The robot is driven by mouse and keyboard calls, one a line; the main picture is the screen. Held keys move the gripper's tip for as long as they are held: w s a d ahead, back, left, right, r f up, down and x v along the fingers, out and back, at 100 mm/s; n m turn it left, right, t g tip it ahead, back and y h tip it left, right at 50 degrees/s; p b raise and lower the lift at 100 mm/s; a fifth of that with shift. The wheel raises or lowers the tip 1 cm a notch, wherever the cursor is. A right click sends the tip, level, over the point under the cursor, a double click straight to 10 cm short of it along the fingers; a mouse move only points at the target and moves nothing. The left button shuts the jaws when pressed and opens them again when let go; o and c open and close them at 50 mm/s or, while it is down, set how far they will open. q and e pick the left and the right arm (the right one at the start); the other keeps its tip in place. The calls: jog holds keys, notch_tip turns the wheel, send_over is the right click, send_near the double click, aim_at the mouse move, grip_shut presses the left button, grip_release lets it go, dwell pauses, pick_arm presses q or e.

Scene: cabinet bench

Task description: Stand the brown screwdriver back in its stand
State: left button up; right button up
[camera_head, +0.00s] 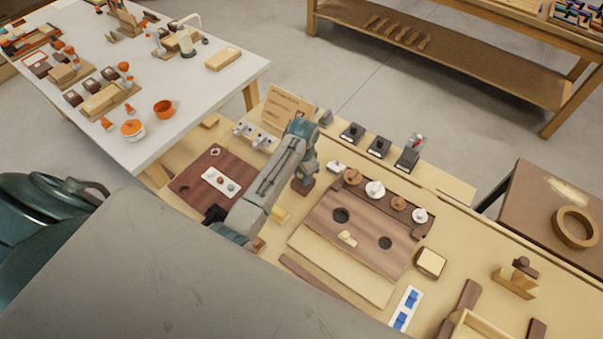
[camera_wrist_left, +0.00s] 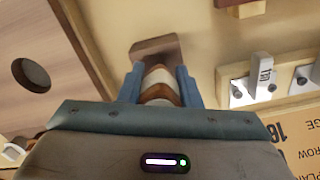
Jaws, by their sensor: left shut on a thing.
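My left gripper (camera_head: 304,168) reaches over the middle of the bench, pointing down. In the left wrist view its blue fingers (camera_wrist_left: 158,90) are shut on a banded white and brown piece (camera_wrist_left: 157,78), which looks like the handle of the brown screwdriver. Just beyond the fingertips is a dark brown wooden block (camera_wrist_left: 155,46), probably the stand; it also shows under the gripper in the head view (camera_head: 303,186). The shaft and tip of the screwdriver are hidden, so I cannot tell whether it is in the block. My right gripper is not in view.
A wooden board with two dark holes (camera_head: 365,228) lies right of the gripper, with several round knobs (camera_head: 375,189) behind it. Metal hooks (camera_wrist_left: 262,78) and a lettered cardboard panel (camera_head: 287,107) stand close by. A dark red-brown board (camera_head: 200,188) lies to the left.

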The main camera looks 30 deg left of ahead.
pick_arm(q)
jog(key=shift+f, duration=0.45)
jog(key=o, duration=1.5)
jog(key=shift+c, duration=0.2)
jog(key=shift+r+p, duration=0.75)
jog(key=shift+r, duration=3)
